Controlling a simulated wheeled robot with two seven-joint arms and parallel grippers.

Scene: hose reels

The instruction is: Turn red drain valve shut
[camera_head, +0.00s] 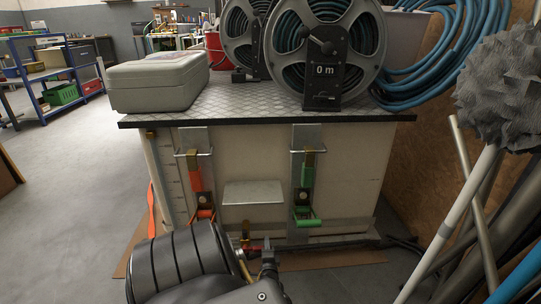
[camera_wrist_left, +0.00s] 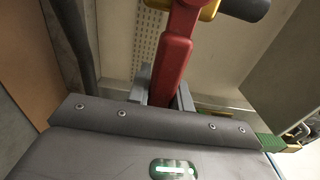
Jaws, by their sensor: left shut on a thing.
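The red drain valve handle (camera_wrist_left: 174,65) is a long lever that runs up to a brass-coloured part (camera_wrist_left: 208,8) in the left wrist view. The handle shows small in the head view (camera_head: 252,248), low at the front of the white tank (camera_head: 346,165). My left gripper (camera_wrist_left: 163,92) is shut on the handle, with one grey finger on each side of it. In the head view my left gripper (camera_head: 267,248) is partly hidden by its own arm. My right gripper is out of view.
Orange (camera_head: 200,180) and green (camera_head: 306,177) latches hang on the tank front, with a blank plate (camera_head: 252,193) between them. A grey case (camera_head: 158,82) and hose reels (camera_head: 325,50) stand on top. Poles (camera_head: 465,208) lean at the right.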

